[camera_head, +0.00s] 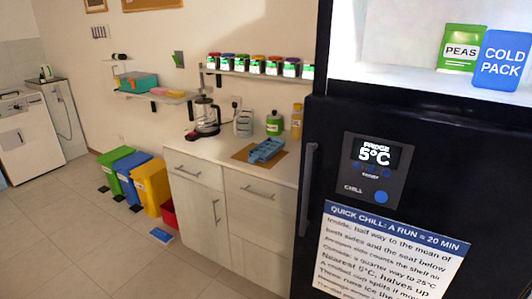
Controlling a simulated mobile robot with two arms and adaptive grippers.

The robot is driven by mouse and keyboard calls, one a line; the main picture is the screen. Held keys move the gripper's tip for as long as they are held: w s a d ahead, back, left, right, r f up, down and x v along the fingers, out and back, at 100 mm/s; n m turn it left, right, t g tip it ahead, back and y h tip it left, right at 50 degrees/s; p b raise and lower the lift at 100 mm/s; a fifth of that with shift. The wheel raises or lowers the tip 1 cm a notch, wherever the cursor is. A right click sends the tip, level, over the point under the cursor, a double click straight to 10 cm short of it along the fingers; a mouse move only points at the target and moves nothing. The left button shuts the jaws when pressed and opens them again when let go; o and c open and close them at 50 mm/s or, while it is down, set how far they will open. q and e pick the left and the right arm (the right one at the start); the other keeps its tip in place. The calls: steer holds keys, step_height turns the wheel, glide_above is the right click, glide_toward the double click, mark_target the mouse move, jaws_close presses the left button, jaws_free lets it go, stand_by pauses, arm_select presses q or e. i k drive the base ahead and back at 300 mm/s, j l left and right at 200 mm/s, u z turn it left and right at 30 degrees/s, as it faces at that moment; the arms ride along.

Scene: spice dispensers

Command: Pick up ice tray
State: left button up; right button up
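A blue ice tray (266,150) lies on the light countertop, on or against a flat brown board (240,153). It is near the right end of the counter, close to the dark fridge. The tray's compartments are too small to make out clearly. Neither of my grippers shows in the head view.
A dark fridge (400,116) with a "5°C" display fills the right side. Coloured bins (152,184) stand left of the cabinet; open floor lies in front.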

mark_target(267, 150)
steer(key=z, duration=0.3)
steer(key=i+j+z, duration=0.2)
steer(key=z, duration=0.15)
steer(key=i+j+z, duration=0.3)
steer(key=j+z, duration=0.35)
steer(key=i, duration=0.05)
